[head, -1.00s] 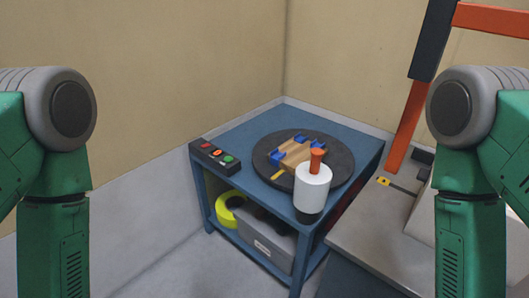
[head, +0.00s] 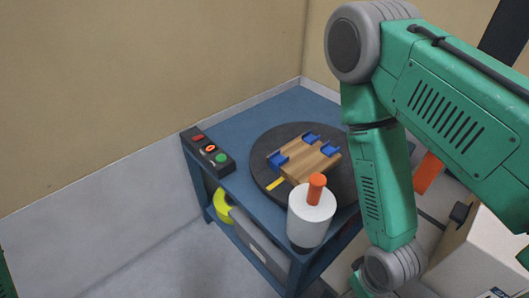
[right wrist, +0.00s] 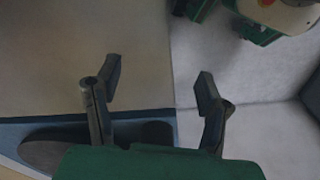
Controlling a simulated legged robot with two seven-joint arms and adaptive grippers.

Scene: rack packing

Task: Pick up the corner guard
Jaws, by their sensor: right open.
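Small blue corner guards sit at the edges of a wooden block (head: 303,163) on a dark round turntable (head: 262,182). One blue guard (head: 277,160) is at the block's left, another (head: 310,138) at its back and a third (head: 329,150) at its right. I cannot tell which one is meant. My right gripper (right wrist: 160,78) is open and empty in the right wrist view, with no guard between its fingers. In the head view it is hidden below the picture edge. My left gripper is not in view.
A white cylinder (head: 310,222) with an orange knob stands at the front of the blue table (head: 238,128). A button box (head: 208,152) is at the table's left. A white box (head: 485,255) stands at right.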

